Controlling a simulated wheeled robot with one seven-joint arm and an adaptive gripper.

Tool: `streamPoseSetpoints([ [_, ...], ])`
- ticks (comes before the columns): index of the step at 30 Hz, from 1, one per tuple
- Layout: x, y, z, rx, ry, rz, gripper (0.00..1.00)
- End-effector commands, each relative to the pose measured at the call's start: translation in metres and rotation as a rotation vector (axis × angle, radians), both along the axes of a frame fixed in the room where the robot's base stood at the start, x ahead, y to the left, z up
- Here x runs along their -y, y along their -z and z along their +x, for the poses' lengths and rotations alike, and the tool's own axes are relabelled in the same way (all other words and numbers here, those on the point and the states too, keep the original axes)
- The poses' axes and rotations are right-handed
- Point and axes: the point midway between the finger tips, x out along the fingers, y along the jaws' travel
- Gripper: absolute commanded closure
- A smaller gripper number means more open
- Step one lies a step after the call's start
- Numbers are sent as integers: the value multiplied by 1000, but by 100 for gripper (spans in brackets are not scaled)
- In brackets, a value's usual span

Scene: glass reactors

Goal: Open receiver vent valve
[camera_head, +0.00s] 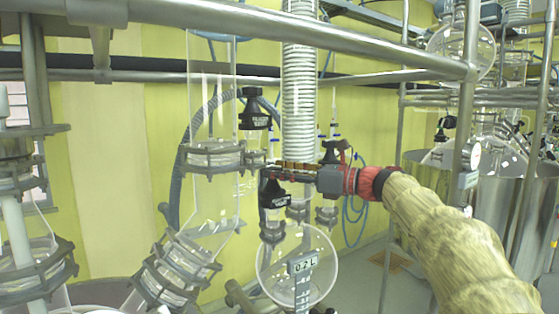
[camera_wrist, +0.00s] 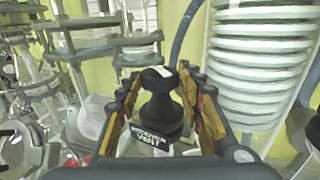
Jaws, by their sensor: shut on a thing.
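The receiver vent valve is a black knob with a white mark on top and a label on its front, seen in the wrist view (camera_wrist: 161,108). In the head view its black body and label (camera_head: 274,196) show just below my gripper (camera_head: 268,173), above a round glass flask. In the wrist view my gripper's two fingers (camera_wrist: 160,88) stand on either side of the knob, and I am shut on it. The fingers hide part of the knob in the head view.
A second black labelled valve (camera_head: 256,108) sits higher up, close to my fingers. The round flask (camera_head: 275,283) marked 0.2 L hangs below. A white coiled condenser (camera_head: 300,95) stands just behind, and a metal rail (camera_head: 300,37) crosses above.

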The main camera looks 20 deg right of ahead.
Motion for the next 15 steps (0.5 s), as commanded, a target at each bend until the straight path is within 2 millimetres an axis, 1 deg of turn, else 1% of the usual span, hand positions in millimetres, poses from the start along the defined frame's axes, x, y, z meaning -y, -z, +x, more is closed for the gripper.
streamPoseSetpoints([
  [1,1,-4,1,-1,-21,1,88],
  [9,1,-2,2,-1,-98,1,88],
  [15,1,0,2,-1,-115,1,88],
])
